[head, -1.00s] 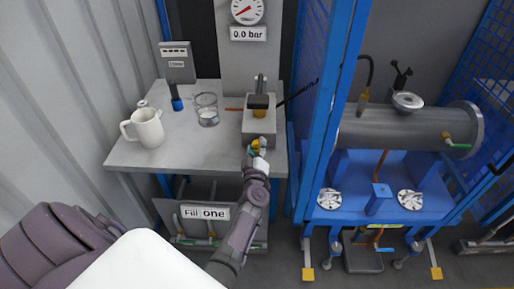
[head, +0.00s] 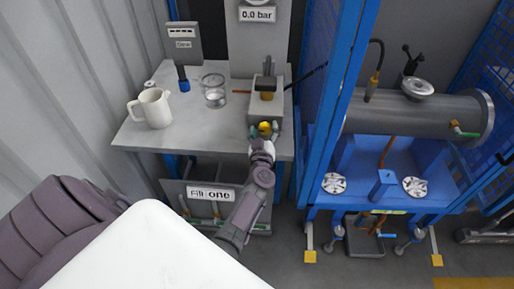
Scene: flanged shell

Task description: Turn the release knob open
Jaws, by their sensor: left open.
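The yellow release knob (head: 264,127) is on the front of a grey pump block (head: 258,108) at the right end of the grey bench. My left gripper (head: 264,131) reaches up to it from below, its greenish fingertips apart on either side of the knob. Whether the fingers touch the knob is too small to tell. The knob's turn position cannot be read. My right gripper is not in view.
A white jug (head: 153,108) and a glass beaker (head: 214,92) stand on the bench (head: 190,130), left of the block. A blue mesh frame (head: 334,100) with a grey flanged shell (head: 415,117) stands at right.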

